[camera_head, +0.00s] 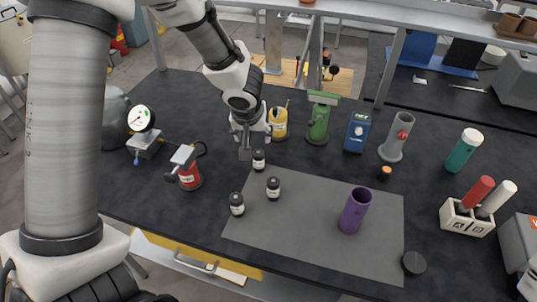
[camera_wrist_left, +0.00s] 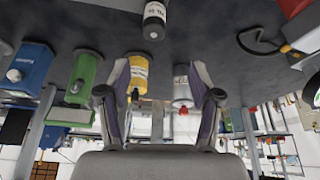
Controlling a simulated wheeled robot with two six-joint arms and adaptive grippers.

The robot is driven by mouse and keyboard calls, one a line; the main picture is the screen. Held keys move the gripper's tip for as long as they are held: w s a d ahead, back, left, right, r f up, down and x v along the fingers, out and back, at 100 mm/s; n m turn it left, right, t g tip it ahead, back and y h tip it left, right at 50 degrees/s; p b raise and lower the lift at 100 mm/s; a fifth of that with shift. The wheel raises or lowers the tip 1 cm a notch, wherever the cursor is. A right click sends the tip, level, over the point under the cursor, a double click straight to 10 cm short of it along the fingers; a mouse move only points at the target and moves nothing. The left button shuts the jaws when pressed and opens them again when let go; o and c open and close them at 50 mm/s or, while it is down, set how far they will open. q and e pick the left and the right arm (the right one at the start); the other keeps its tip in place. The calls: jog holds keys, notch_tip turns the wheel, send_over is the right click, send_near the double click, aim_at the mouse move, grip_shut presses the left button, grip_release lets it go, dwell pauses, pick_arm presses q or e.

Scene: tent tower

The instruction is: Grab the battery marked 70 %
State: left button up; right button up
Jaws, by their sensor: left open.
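Three small dark cylinders with white label bands, likely the batteries, stand upright on the black table: one nearest my gripper (camera_head: 258,161), one on the grey mat's upper left (camera_head: 273,188), and one at the mat's left edge (camera_head: 237,204). Their markings are too small to read in the head view. In the wrist view one labelled cylinder (camera_wrist_left: 155,20) shows at the top, its marking not clearly legible. My left gripper (camera_head: 246,143) is open and empty, pointing down just left of the nearest cylinder; its fingers are spread in the wrist view (camera_wrist_left: 160,98). My right gripper is not seen.
A purple cup (camera_head: 355,210) stands on the grey mat (camera_head: 310,245). A red canister (camera_head: 189,176) and a gauge (camera_head: 141,119) are at left. Yellow (camera_head: 278,123) and green (camera_head: 318,123) bottles and a blue box (camera_head: 357,132) stand behind. The mat's front is clear.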

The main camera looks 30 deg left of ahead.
pick_arm(q)
jog(key=b, duration=0.4)
send_over(259, 159)
jog(key=s, duration=0.1)
jog(key=f, duration=0.5)
jog(key=shift+a+f, duration=0.2)
jog(key=shift+f, duration=0.05)
jog(key=shift+s+f, duration=0.1)
jog(key=shift+f, duration=0.25)
jog(key=x, duration=0.7)
jog(key=shift+d, duration=0.2)
jog(key=shift+w+a+f, duration=0.1)
jog(key=shift+w+f, duration=0.25)
jog(key=shift+w, duration=0.05)
jog(key=shift+s+r, duration=0.1)
grip_shut()
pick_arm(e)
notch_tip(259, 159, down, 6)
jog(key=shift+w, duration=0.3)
